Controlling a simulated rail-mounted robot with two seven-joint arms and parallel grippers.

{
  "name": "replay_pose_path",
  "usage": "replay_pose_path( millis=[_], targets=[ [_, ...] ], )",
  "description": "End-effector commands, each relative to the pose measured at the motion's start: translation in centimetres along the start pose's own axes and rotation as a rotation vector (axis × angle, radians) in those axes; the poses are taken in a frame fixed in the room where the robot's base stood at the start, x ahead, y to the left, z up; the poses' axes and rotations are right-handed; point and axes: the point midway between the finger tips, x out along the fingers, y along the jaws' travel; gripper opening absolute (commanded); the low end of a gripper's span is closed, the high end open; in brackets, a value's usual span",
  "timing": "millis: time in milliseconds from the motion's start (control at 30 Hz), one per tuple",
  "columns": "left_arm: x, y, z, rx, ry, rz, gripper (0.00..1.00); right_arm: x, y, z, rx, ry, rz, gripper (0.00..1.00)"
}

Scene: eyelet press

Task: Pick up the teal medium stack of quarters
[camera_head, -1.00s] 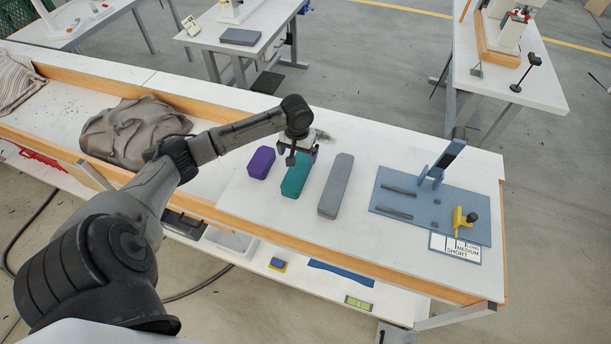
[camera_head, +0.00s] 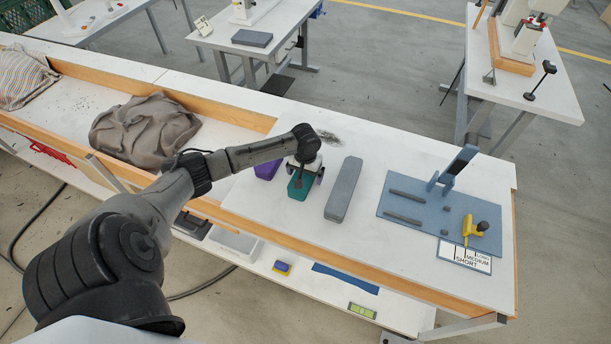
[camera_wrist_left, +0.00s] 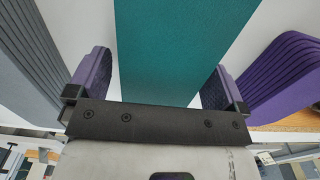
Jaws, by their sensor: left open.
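The teal medium stack (camera_head: 301,187) lies on the white bench between the purple stack (camera_head: 266,170) and the grey stack (camera_head: 343,190). My left gripper (camera_head: 304,182) is over the teal stack and hides part of it in the head view. In the left wrist view, the teal stack (camera_wrist_left: 175,45) runs between the two open fingers of the gripper (camera_wrist_left: 158,80), with a gap to each finger. The purple stack (camera_wrist_left: 285,75) is on the right there and the grey stack (camera_wrist_left: 28,60) on the left. My right gripper is not in view.
A blue mat (camera_head: 420,222) with dark bars, an upright blue stand and a yellow-handled tool (camera_head: 474,228) lies to the right. A label card (camera_head: 466,257) is at its edge. A crumpled brown cloth (camera_head: 145,130) lies left. The bench front is clear.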

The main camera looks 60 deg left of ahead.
Motion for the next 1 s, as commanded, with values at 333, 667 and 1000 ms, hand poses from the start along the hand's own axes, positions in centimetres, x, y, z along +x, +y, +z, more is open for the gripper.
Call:
replay_pose_path(
  millis=[333,667,1000],
  targets=[
    [0.50,0.03,-0.01,0.000,0.001,0.001,0.91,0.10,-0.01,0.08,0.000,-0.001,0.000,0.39],
    [0.48,0.02,-0.01,0.000,0.001,0.001,0.60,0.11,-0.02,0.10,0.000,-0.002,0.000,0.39],
    [0.41,0.02,-0.06,0.000,0.002,0.001,0.35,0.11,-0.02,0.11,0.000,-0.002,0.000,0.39]
  ],
)
